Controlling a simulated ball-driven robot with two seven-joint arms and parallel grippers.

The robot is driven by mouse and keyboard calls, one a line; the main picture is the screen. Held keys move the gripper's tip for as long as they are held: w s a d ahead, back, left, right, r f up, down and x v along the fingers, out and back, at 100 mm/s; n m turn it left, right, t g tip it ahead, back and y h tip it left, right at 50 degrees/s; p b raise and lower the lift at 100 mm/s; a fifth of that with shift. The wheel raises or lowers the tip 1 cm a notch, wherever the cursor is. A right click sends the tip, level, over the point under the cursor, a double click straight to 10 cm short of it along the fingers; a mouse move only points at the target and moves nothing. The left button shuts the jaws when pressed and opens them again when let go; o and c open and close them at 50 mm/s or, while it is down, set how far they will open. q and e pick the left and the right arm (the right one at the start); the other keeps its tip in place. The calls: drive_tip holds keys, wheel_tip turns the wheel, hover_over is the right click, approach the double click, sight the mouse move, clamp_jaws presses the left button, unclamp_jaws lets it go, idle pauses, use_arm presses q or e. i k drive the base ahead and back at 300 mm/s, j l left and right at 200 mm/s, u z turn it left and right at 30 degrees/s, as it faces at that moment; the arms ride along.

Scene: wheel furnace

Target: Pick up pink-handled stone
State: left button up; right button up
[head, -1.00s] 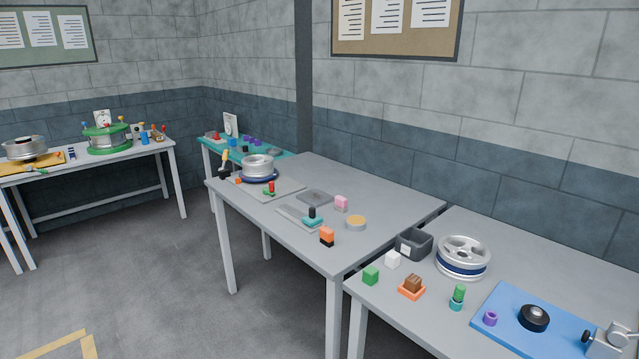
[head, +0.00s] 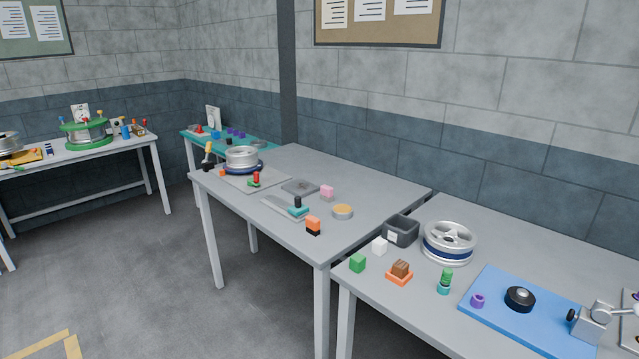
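A small pink block (head: 327,193) stands on the middle grey table (head: 375,186), beside a flat grey slab (head: 300,187). It is the only pink thing I see; whether it is the handle of a stone I cannot tell at this size. Neither of my grippers is in the head view.
On the middle table are a wheel on a blue base (head: 242,159), a teal tool (head: 298,207), an orange-and-black block (head: 313,226) and a tan disc (head: 342,212). The right table holds a grey bin (head: 401,230), a wheel (head: 448,243) and a blue board (head: 530,313). Open floor (head: 130,270) lies left.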

sight(326, 193)
drive_tip(key=i+j, duration=0.25)
drive_tip(key=i+j+z, duration=0.1)
drive_tip(key=j, duration=0.3)
drive_tip(key=i+j, duration=0.3)
drive_tip(key=i+j+z, duration=0.1)
drive_tip(key=i+j, duration=0.15)
drive_tip(key=j, duration=0.15)
drive_tip(key=i+j+z, duration=0.1)
drive_tip(key=j, duration=0.25)
drive_tip(key=i+j, duration=0.25)
drive_tip(key=j+z, duration=0.05)
drive_tip(key=j, duration=0.05)
